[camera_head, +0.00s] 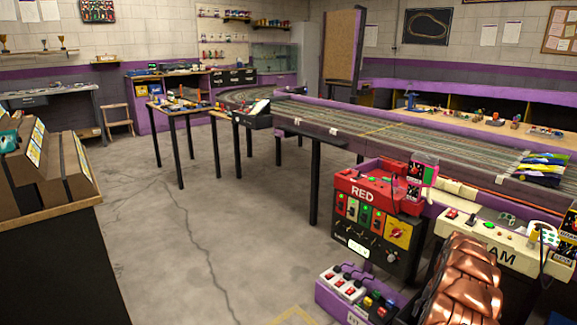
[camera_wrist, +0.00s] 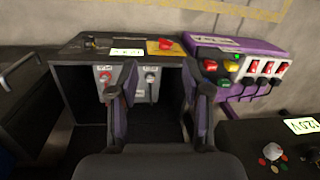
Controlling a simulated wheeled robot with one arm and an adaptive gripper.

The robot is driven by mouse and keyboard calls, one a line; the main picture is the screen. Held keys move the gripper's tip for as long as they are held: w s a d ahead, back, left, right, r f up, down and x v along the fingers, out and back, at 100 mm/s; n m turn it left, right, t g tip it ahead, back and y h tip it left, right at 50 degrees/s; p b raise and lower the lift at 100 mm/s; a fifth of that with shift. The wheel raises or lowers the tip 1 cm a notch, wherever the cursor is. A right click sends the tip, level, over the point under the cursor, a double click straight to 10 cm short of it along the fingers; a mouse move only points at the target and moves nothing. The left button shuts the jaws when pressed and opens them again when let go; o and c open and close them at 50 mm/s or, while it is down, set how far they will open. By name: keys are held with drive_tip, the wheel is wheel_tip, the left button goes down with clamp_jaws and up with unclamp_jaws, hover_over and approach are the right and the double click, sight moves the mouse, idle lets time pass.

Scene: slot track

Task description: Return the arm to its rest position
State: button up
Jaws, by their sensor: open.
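My gripper (camera_wrist: 160,80) shows in the wrist view with its two dark fingers spread apart and nothing between them. It is in front of a dark open-fronted box (camera_wrist: 85,45) that has switches inside and a red knob on a yellow plate on top. The fingers overlap the box in the picture; I cannot tell whether they touch it. In the head view I cannot make out the gripper.
A purple switch box (camera_wrist: 245,55) stands right of the dark box, and a dark panel (camera_wrist: 262,145) is at lower right. In the head view the red control box (camera_head: 365,200) stands by the slot track (camera_head: 390,130). The concrete floor (camera_head: 150,235) is clear at left.

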drive_tip(key=a+r+n+y+p, duration=0.1)
drive_tip(key=a+r+n+p, duration=0.15)
drive_tip(key=a+r, duration=0.6)
drive_tip(key=a+r+n+p, duration=0.1)
drive_tip(key=a+r+p, duration=0.2)
drive_tip(key=a+r, duration=0.55)
drive_tip(key=s+a+r+n+p, duration=0.1)
drive_tip(key=s+a+r+p, duration=0.3)
drive_tip(key=r, duration=0.4)
drive_tip(key=s+a+r+n+g+p, duration=0.1)
drive_tip(key=s+a+r+p, duration=0.1)
drive_tip(key=s+a+r, duration=0.45)
drive_tip(key=s+a+r+n+p, duration=0.25)
drive_tip(key=s+r, duration=0.25)
drive_tip(key=r, duration=0.6)
drive_tip(key=s+a+r+h+p, duration=0.1)
drive_tip(key=s+r+p, duration=0.2)
drive_tip(key=s, duration=0.6)
drive_tip(key=s+a+r+n+g+h+p, duration=0.1)
drive_tip(key=s+r+p, duration=0.3)
drive_tip(key=s, duration=0.6)
drive_tip(key=s+r+p, duration=0.4)
drive_tip(key=s+r, duration=0.1)
drive_tip(key=s, duration=0.4)
drive_tip(key=shift+s+a+r+h, duration=0.25)
drive_tip(key=shift+s+a+h, duration=0.05)
drive_tip(key=shift+a+h, duration=0.1)
drive_tip(key=shift+c, duration=0.7)
drive_tip(key=shift+d, duration=0.1)
